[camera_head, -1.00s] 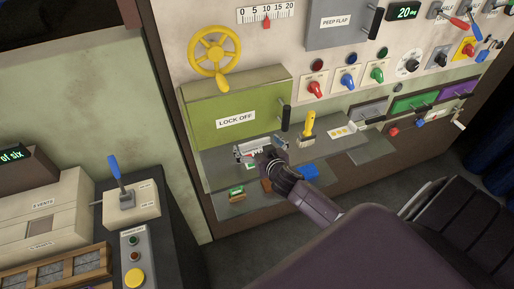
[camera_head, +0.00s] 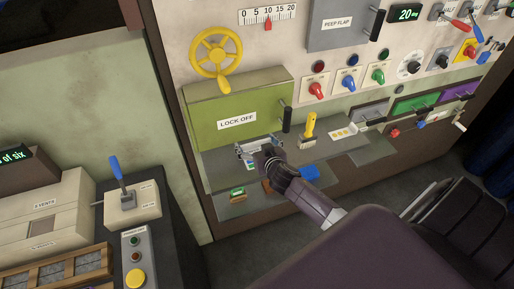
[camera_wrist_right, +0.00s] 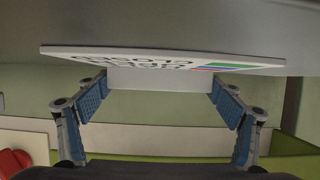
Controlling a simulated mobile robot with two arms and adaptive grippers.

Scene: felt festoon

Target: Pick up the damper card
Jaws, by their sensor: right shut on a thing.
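The damper card (camera_wrist_right: 165,60) is a white card with dark lettering and blue, green and red stripes. In the right wrist view it lies across the top, with a pale block below it between the blue finger pads. My right gripper (camera_wrist_right: 160,95) is shut on this block. In the head view my right gripper (camera_head: 258,147) is over the grey ledge in front of the green LOCK OFF box. Only a small part of the card shows there, below the fingers; the hand hides the rest. My left gripper is not in view.
The green LOCK OFF box (camera_head: 238,112) stands close behind the hand. A yellow-handled tool (camera_head: 308,127), a blue block (camera_head: 309,171) and a small green item (camera_head: 237,192) are nearby on the ledge (camera_head: 350,170). A white dotted card (camera_head: 343,132) lies to the right.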

